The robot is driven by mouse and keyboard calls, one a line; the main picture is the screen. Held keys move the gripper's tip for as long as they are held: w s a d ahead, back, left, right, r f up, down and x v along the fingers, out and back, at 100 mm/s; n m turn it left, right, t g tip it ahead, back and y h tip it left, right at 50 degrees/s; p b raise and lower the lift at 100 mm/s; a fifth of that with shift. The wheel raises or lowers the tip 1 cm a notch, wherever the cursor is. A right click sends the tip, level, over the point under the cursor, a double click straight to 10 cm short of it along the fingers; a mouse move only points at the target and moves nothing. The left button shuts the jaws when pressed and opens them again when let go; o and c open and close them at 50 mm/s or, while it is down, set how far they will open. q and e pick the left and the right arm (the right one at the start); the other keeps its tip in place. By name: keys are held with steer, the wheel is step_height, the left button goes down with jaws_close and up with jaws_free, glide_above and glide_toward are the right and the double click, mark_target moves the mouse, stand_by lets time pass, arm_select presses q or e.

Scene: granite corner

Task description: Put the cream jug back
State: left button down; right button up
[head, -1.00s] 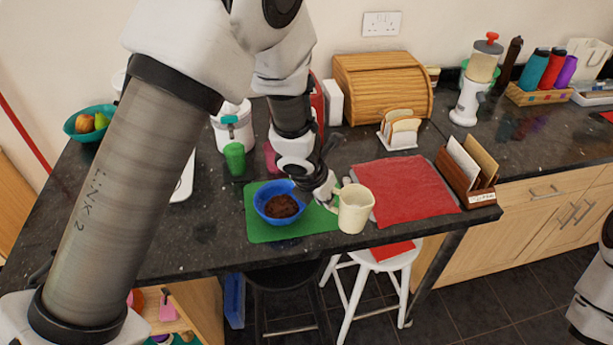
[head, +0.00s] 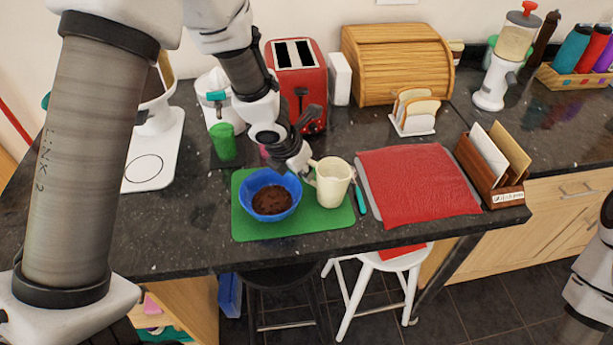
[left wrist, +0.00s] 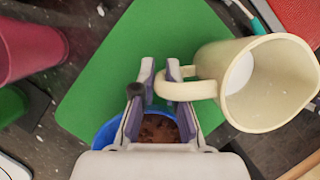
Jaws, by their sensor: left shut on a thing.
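The cream jug (head: 333,183) is a pale cream mug-like vessel with a side handle, roughly upright over the right part of the green mat (head: 312,221). I cannot tell whether it touches the mat. My left gripper (head: 306,166) is shut on its handle, on the jug's left side. In the left wrist view the jug (left wrist: 270,82) is at the right, its handle between the fingertips (left wrist: 160,82), with something white inside. A blue bowl (head: 290,214) with dark brown contents stands just left of the jug. My right gripper is not in view.
A red mat (head: 418,188) lies to the right, with a letter rack (head: 478,173) beyond it. A teal-handled utensil (head: 360,197) lies between the mats. A green cup (head: 223,142), a red toaster (head: 297,75) and a toast rack (head: 414,115) stand behind. The counter's front edge is near.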

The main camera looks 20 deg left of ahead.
arm_select(q)
steer(key=shift+r, duration=0.15)
steer(key=shift+s+a, duration=0.1)
steer(key=shift+s, duration=0.05)
steer(key=shift+a, duration=0.15)
steer(key=c, duration=1.2)
jaws_free()
steer(key=shift+f, duration=0.2)
